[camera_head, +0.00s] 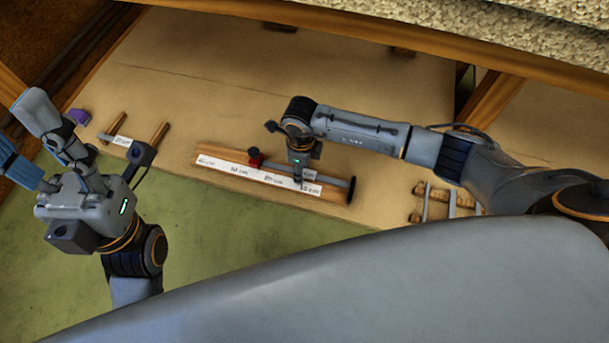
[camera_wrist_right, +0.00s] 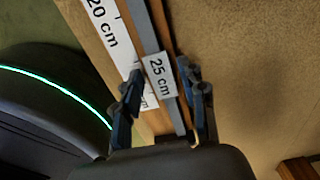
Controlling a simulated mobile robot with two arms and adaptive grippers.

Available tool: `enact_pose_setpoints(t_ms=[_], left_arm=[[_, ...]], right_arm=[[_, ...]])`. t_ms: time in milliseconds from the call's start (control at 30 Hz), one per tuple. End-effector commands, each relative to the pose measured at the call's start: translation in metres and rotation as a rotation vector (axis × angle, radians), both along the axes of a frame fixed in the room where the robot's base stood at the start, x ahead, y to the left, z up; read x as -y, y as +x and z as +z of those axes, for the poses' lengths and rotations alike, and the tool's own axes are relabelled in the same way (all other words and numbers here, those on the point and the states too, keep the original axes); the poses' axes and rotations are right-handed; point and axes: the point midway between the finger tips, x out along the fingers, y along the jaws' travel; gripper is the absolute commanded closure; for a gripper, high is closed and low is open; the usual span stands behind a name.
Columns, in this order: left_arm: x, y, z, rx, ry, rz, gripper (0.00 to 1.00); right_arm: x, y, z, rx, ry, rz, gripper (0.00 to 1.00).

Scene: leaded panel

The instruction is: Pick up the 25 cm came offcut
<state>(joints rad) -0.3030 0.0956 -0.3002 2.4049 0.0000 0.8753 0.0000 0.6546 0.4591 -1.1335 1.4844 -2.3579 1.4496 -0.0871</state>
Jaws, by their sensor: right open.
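The 25 cm came offcut is a grey metal strip with a white "25 cm" tag (camera_wrist_right: 160,75); in the right wrist view its bar (camera_wrist_right: 148,28) runs up the wooden measuring board (camera_wrist_right: 82,22). In the head view it lies along the board (camera_head: 210,153), partly hidden by my right arm. My right gripper (camera_head: 298,180) points down over the board's right half. In the right wrist view its open fingers (camera_wrist_right: 160,73) stand on either side of the strip, near the tag; I cannot tell whether they touch. My left gripper (camera_head: 30,140) is raised at far left, fingers apart and empty.
A wooden rack (camera_head: 424,203) with grey strips stands to the right. Another small rack (camera_head: 157,134) and a purple object (camera_head: 79,117) are at the left. The tan surface behind the board is mostly clear.

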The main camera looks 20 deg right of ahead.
Motion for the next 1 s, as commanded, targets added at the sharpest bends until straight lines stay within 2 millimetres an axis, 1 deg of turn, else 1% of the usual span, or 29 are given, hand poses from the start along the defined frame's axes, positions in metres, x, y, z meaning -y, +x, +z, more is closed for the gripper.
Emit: enact_pose_setpoints(t_ms=[33,200,267,300,367,400,767,867,1000], left_arm=[[0.000,0.000,0.000,0.002,0.000,0.000,0.48],[0.000,0.001,0.000,0.000,0.001,0.000,0.48],[0.000,0.000,0.000,0.000,0.001,0.000,0.48],[0.000,0.000,0.000,0.000,0.001,0.000,0.48],[0.000,0.000,0.001,0.000,0.001,0.000,0.48],[0.000,0.000,0.000,0.000,0.001,0.000,0.48],[0.000,0.000,0.001,0.000,0.001,0.000,0.48],[0.000,0.000,0.004,0.001,0.001,0.000,0.48],[-0.001,-0.002,0.009,-0.004,-0.003,0.000,0.48]], right_arm=[[0.000,0.000,-0.003,0.001,0.001,0.000,0.58],[0.000,0.000,-0.001,0.001,0.001,0.000,0.58],[0.000,0.000,-0.001,0.001,0.001,0.000,0.71],[0.000,0.000,-0.001,0.001,0.001,0.000,0.79],[0.000,0.000,-0.001,0.001,0.001,0.000,0.91],[0.000,0.000,-0.001,0.001,0.001,0.000,0.99],[0.000,0.001,0.000,0.001,0.000,0.000,1.00],[0.000,0.001,0.005,0.002,0.000,0.000,1.00],[0.000,0.001,0.020,0.003,0.001,0.001,1.00]])
